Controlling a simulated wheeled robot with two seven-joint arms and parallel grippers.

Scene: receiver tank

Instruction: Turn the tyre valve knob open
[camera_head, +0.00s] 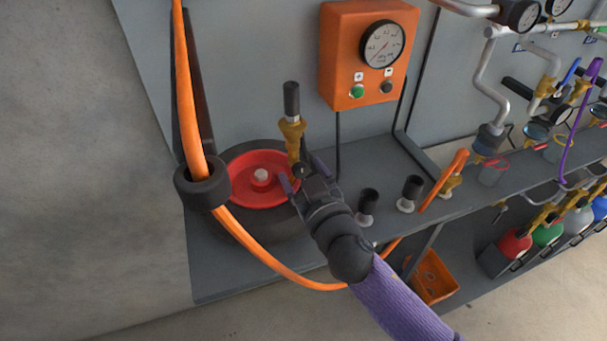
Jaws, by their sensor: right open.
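A dark tyre (222,229) with a red hub (240,185) stands on the grey shelf. A brass valve (292,132) with a black cylindrical top (291,98) rises at the tyre's right side. Which part is the tyre valve knob I cannot tell for certain. My right gripper (299,171) is open, with its fingers apart at the base of the brass valve, near the hub's right edge. The gripper hides part of the valve's lower end, and I cannot tell whether it touches. My left gripper is out of view.
An orange hose (283,271) passes through a black ring (202,187) and loops below the tyre. An orange gauge box (340,49) is on the wall. Two black knobs (368,200) (411,188) stand right of my gripper. Pipes and valves fill the right.

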